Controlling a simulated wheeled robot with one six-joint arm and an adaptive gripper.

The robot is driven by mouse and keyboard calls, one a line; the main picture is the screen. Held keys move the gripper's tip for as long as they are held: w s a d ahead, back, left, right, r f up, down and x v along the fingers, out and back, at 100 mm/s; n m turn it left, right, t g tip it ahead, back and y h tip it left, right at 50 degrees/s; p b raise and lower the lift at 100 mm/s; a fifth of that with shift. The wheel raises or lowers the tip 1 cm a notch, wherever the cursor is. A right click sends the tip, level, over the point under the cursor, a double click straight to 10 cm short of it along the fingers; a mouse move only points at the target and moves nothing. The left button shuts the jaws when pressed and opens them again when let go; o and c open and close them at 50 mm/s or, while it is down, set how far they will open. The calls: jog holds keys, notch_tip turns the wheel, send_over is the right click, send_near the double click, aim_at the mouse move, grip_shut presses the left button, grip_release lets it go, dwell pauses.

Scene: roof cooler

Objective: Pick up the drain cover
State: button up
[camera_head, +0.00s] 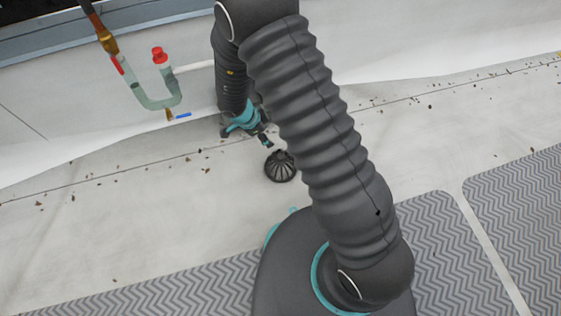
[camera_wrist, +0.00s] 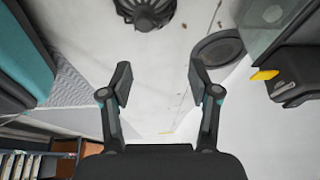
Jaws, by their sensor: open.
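The drain cover (camera_head: 280,166) is a black, ribbed dome standing on the pale roof in the head view, just right of and below my gripper (camera_head: 265,140). It also shows cut off at the top edge of the wrist view (camera_wrist: 146,10), ahead of my fingertips. My gripper in the wrist view (camera_wrist: 160,82) is open and empty, with a clear gap between the two fingers. The fingers are apart from the drain cover. My arm partly hides the area right of the cover in the head view.
A pale U-shaped pipe (camera_head: 160,103) with red fittings stands at the upper left, near a small blue piece (camera_head: 183,116). A dark round ring (camera_wrist: 217,50) lies right of the cover in the wrist view. Grey patterned mats (camera_head: 440,240) lie below. Leaf debris is scattered about.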

jog(key=s+f, duration=0.1)
jog(key=f, duration=0.1)
jog(key=b, duration=0.3)
send_over(280, 156)
jog(key=a, duration=0.2)
jog(key=shift+g, duration=0.3)
notch_tip(280, 156, down, 6)
jog(key=shift+f, duration=0.15)
jog(key=b+x, duration=0.1)
jog(key=x, duration=0.3)
jog(key=shift+s+d+f+b, duration=0.1)
jog(key=shift+s+f+b, duration=0.1)
jog(key=shift+f+b, duration=0.25)
jog(key=shift+w+d+f, duration=0.1)
jog(key=shift+d+f, duration=0.2)
jog(key=shift+f, duration=0.3)
grip_shut()
